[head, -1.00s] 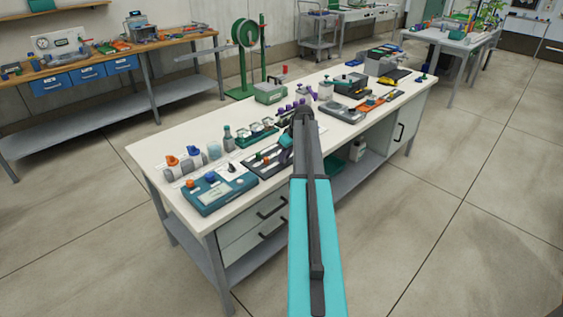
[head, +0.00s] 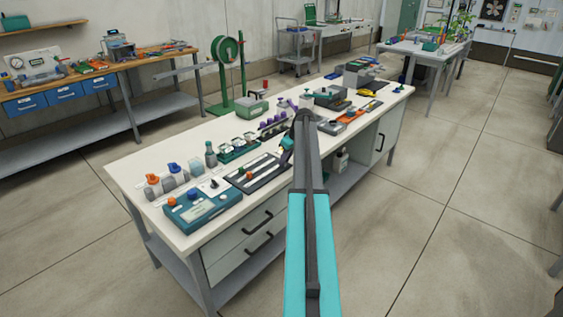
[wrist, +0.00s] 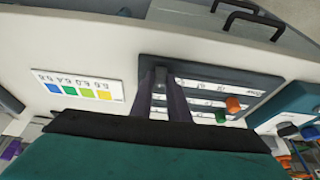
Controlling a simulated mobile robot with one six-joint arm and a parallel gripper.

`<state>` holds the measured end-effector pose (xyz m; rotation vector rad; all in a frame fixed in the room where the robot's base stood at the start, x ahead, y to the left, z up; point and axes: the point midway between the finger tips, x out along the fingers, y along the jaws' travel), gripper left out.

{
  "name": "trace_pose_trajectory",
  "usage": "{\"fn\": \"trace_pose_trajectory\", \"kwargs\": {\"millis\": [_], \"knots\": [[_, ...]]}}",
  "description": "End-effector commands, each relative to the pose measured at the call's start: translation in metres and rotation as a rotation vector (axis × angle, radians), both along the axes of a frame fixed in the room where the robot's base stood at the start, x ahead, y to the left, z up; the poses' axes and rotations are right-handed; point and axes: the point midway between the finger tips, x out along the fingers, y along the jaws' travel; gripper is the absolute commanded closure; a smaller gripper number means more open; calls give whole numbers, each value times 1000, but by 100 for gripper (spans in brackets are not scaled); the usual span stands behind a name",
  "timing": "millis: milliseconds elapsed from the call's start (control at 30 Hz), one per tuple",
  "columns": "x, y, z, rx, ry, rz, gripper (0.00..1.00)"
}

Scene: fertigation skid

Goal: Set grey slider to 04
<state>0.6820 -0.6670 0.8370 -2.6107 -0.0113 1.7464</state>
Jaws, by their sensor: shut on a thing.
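The slider panel (wrist: 250,84) is a dark plate with pale scaled tracks, and it lies on the bench. In the wrist view my gripper (wrist: 161,88) is shut on the grey slider (wrist: 160,74), near the panel's left end. The fingers cover part of that slider and its scale, so I cannot read its setting. An orange knob (wrist: 233,103) and a green knob (wrist: 221,116) sit on other tracks toward the right end.
A white card with coloured squares (wrist: 80,89) lies beside the panel. A teal control box (head: 202,208) stands near the bench's left end. Bottles and a tray of small parts (head: 238,148) stand behind the panel. Drawer handles (head: 257,225) project from the bench front.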

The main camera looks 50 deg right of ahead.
Motion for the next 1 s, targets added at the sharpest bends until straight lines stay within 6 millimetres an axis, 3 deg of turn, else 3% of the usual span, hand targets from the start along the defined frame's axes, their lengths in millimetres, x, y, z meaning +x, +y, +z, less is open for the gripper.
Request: {"fn": "trace_pose_trajectory", "kwargs": {"millis": [200, 233, 333, 733, 1000], "knots": [[-2, -6, 1, -12, 1, -6, 100], [-2, -6, 1, -12, 1, -6, 82], [-2, -5, 1, -11, 0, -6, 66], [-1, -3, 3, -6, -1, -3, 66], [-10, -2, 22, -7, -1, -3, 66]]}}
